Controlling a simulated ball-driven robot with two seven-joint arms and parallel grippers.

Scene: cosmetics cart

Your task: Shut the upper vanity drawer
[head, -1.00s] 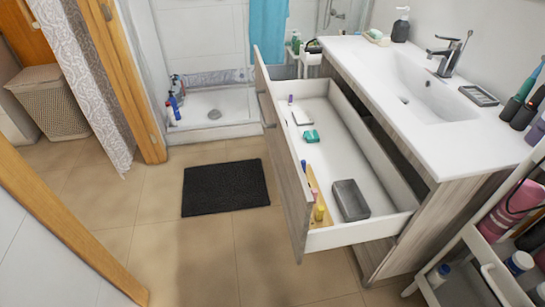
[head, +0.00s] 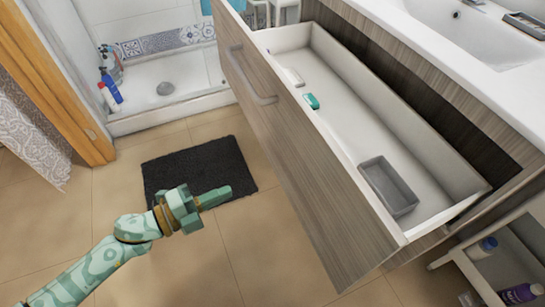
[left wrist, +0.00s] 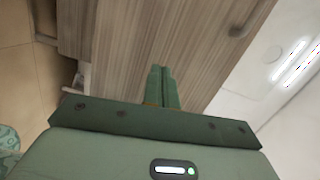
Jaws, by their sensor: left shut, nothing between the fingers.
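The upper vanity drawer (head: 325,165) stands pulled out from the vanity in the head view, with its wood-grain front facing left. Its curved metal handle (head: 248,82) is on the front's far half. Inside are a grey tray (head: 388,187), a small green item (head: 311,101) and a white item (head: 293,77). My left gripper (head: 228,191) is shut and empty, left of the drawer front and apart from it. In the left wrist view its closed fingers (left wrist: 162,84) point at the wood-grain front (left wrist: 125,50); the handle (left wrist: 241,22) shows at upper right. My right gripper is out of view.
The white countertop with its basin (head: 450,22) is above the drawer. A white cart (head: 470,265) stands at lower right, close to the vanity. A dark mat (head: 200,165) lies on the tiled floor. The shower tray (head: 160,90) is at the back left.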

